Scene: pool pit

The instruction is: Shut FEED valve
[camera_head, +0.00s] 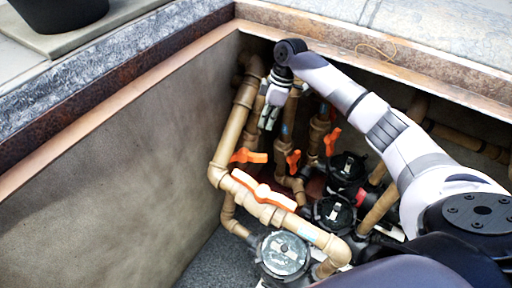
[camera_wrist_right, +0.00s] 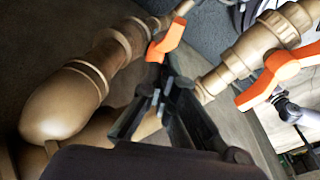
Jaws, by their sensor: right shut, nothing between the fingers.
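Several orange valve handles sit on tan pipes in the pit; I cannot read a label that marks the FEED valve. In the head view a long orange handle (camera_head: 264,191) lies along the front pipe. A second orange handle (camera_head: 248,156) is behind it, and smaller orange handles (camera_head: 293,160) and (camera_head: 331,141) are to the right. My right gripper (camera_head: 268,120) points down among the rear pipes, above the second handle and apart from it. Its fingers are shut and empty. In the right wrist view one orange handle (camera_wrist_right: 166,40) is beyond the fingertips, another (camera_wrist_right: 276,76) to the right. My left gripper is not in view.
A thick tan pipe (camera_head: 230,120) rises close to the left of my right gripper. Round black-rimmed meters (camera_head: 283,254) sit low in the pit. The pit's left wall (camera_head: 110,170) and stone rim (camera_head: 120,60) bound the space.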

